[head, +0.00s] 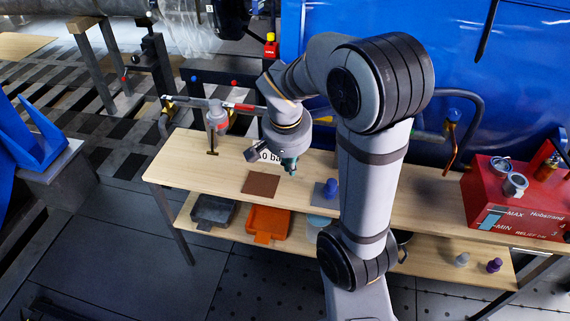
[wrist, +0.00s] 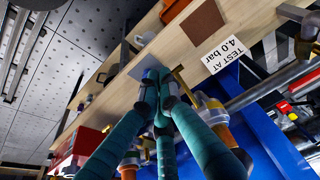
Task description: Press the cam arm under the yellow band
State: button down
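My gripper (head: 289,168) hangs over the bench, with teal fingers. In the wrist view its fingers (wrist: 157,85) converge and look shut, with nothing clearly held. A yellow-orange band (wrist: 216,117) circles a grey fitting to the right of the fingers, apart from them in the picture. A second yellow-orange band (wrist: 130,165) shows at the lower left, partly cut off by the fingers. I cannot make out for sure which piece is the cam arm. My arm hides part of the pipework in the head view.
A blue peg (head: 331,187) stands on a grey plate on the wooden bench (head: 420,205), near a brown square (head: 262,184). A red box (head: 515,200) stands at the right. A hanging valve (head: 215,117) is at the left. A blue tank (head: 510,60) closes the back.

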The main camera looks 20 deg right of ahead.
jog(key=s+a+r+p, duration=0.1)
jog(key=s+a+r, duration=0.3)
jog(key=s+r, duration=0.3)
jog(key=shift+a+r, duration=0.25)
jog(key=shift+r, duration=0.15)
jog(key=shift+f, duration=0.15)
